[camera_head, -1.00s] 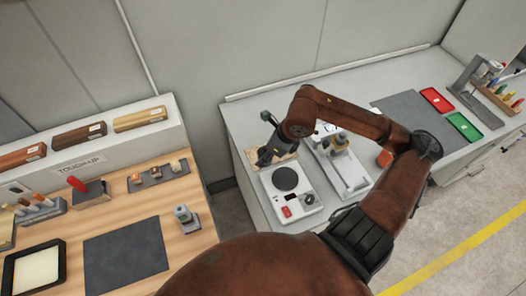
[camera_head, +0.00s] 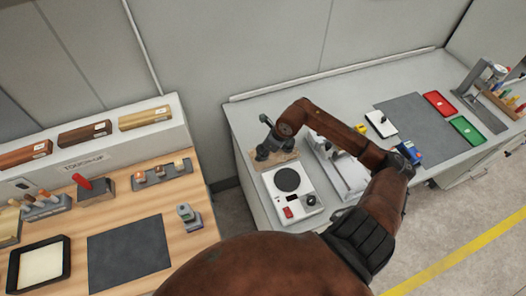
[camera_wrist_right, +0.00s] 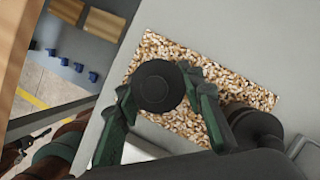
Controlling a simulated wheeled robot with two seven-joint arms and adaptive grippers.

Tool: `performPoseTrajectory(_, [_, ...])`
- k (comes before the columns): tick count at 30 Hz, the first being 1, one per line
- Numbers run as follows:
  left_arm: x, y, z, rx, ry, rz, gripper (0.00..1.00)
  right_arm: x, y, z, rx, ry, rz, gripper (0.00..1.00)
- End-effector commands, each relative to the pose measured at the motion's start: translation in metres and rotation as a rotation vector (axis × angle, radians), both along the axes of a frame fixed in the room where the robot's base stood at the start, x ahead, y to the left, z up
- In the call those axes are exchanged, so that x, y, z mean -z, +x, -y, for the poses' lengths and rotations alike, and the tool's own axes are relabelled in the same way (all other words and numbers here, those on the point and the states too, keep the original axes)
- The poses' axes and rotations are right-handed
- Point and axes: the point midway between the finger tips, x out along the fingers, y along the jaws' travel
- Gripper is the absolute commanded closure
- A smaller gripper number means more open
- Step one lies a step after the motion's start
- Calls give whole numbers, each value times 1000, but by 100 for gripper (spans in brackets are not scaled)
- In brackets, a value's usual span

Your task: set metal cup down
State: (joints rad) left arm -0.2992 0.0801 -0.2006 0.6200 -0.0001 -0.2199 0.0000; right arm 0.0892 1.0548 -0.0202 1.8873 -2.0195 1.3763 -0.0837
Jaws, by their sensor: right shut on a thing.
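The metal cup (camera_wrist_right: 158,86) shows in the right wrist view as a dark round thing, seen from above, between the fingers of my right gripper (camera_wrist_right: 160,98). The fingers are shut on it. It is over a speckled cork mat (camera_wrist_right: 228,88); whether it touches the mat I cannot tell. In the head view my right gripper (camera_head: 266,150) is over the cork mat (camera_head: 291,155), at the left end of the grey bench, and the cup is not clearly seen there. My left gripper is not in view.
A hotplate with a round dark top (camera_head: 287,180) stands just in front of the mat. Another dark round thing (camera_wrist_right: 254,126) is close right of the gripper in the right wrist view. A grey pad (camera_head: 420,122), red tray (camera_head: 439,103) and green tray (camera_head: 467,130) lie further right.

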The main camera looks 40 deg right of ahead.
Motion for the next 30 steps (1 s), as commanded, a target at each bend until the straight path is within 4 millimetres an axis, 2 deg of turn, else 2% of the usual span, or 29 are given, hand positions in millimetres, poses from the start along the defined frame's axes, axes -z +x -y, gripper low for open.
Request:
performPoseTrajectory(9, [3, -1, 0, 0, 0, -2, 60, 3, 0, 0, -1, -1, 1, 95])
performPoseTrajectory(10, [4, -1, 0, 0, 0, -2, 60, 3, 0, 0, -1, -1, 1, 64])
performPoseTrajectory(17, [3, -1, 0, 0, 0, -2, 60, 2, 0, 0, -1, -1, 1, 48])
performPoseTrajectory(26, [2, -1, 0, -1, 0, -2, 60, 1, 0, 0, -1, -1, 1, 47])
performPoseTrajectory(30, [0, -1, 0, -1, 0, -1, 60, -8, -2, 3, -1, -4, 3, 47])
